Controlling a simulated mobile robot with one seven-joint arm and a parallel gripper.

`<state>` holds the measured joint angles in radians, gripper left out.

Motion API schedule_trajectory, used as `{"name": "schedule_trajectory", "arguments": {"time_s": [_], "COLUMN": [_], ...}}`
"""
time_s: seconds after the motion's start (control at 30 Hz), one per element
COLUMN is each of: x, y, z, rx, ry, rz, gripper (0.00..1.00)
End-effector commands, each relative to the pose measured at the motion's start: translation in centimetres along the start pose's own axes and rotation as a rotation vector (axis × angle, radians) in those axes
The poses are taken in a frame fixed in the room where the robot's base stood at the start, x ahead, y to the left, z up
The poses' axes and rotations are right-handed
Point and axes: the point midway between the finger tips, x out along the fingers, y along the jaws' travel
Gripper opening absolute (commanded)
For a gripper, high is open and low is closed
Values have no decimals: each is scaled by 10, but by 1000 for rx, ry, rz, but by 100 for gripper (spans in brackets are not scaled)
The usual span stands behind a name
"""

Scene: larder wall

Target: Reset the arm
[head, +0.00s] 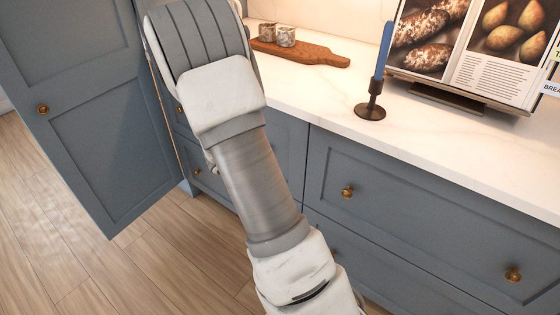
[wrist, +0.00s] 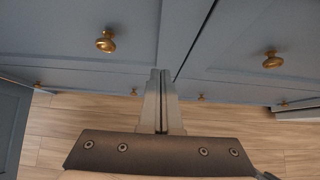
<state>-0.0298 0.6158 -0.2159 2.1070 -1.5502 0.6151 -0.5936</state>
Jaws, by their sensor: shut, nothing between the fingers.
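My gripper (wrist: 160,75) shows in the wrist view with its two fingers together, shut and empty. It points at the blue-grey cabinet fronts, and brass knobs lie to either side of it, one at the left (wrist: 106,40) and one at the right (wrist: 272,60). In the head view my arm rises through the middle, in front of the drawers. My gripper cannot be made out in the head view.
A blue-grey door (head: 85,110) stands open at the left. The white counter (head: 440,130) bears a wooden board (head: 318,55) with two small pots, a blue candle (head: 384,48) in a dark holder (head: 370,108), and an open book (head: 480,45) on a stand. Wooden floor (head: 50,230) is clear at lower left.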

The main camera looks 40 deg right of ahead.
Motion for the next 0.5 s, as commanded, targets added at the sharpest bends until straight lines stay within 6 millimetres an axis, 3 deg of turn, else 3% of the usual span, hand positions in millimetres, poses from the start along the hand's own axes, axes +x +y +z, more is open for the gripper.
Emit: {"name": "schedule_trajectory", "arguments": {"time_s": [0.03, 0.2, 0.5], "x": [-15, -42, -55], "y": [1, 1, 0], "z": [3, 1, -1], "rx": [-2, -2, -1], "ry": [1, 2, 2], "rz": [4, 3, 0], "gripper": [0, 0, 0]}}
